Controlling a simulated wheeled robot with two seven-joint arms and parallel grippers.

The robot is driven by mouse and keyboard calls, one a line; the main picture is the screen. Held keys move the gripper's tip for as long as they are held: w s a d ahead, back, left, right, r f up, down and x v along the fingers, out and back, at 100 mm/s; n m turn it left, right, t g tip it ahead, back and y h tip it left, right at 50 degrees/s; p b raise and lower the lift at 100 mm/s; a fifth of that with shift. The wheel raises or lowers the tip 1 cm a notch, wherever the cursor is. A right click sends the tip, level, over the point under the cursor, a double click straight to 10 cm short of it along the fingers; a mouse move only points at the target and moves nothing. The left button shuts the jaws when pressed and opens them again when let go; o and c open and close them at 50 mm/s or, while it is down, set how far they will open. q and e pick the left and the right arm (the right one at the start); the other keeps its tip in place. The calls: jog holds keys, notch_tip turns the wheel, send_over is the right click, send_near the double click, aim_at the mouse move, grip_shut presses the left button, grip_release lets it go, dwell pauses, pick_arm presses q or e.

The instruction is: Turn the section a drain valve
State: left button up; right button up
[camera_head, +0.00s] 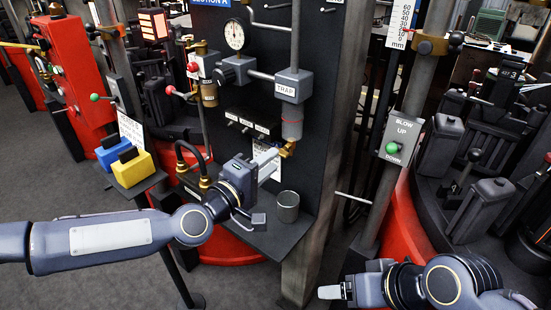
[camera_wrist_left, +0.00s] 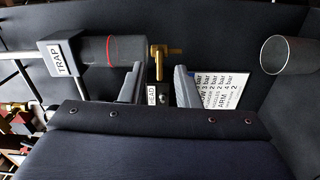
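The brass drain valve (camera_head: 288,149) sits under the red-banded grey cylinder below the TRAP box (camera_head: 294,86) on the dark panel. In the left wrist view the valve (camera_wrist_left: 160,62) has a brass handle crossing the space just beyond my fingers. My left gripper (camera_head: 268,162) is close to the valve in the head view. In the left wrist view its two fingers (camera_wrist_left: 159,88) are apart, one on each side of the valve, with nothing visibly clamped. My right gripper (camera_head: 338,291) is low at the right, away from the panel; its finger gap is unclear.
A metal cup (camera_head: 288,206) stands on the small shelf (camera_head: 262,238) below the valve. A pressure gauge (camera_head: 235,35) and pipes are above. A white label sheet (camera_wrist_left: 220,88) is behind the valve.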

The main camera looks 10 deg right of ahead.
pick_arm(q)
jog(key=v, duration=0.4)
jog(key=shift+s+a, duration=0.15)
jog(key=shift+s, duration=0.05)
jog(key=shift+f, duration=0.1)
jog(key=s+a+f+m+g+y, duration=0.25)
jog(key=s+a+f+y, duration=0.2)
jog(key=a, duration=0.35)
jog(key=s+a+f+m+g+y, duration=0.1)
jog(key=s+a+f+m+y, duration=0.3)
jog(key=a, duration=0.5)
jog(key=s+a+f+n+g+y, duration=0.2)
jog(key=s+a, duration=1)
jog(key=s, duration=0.2)
notch_tip(320, 180, up, 13)
jog(key=p, duration=1.3)
jog(key=shift+d, duration=0.25)
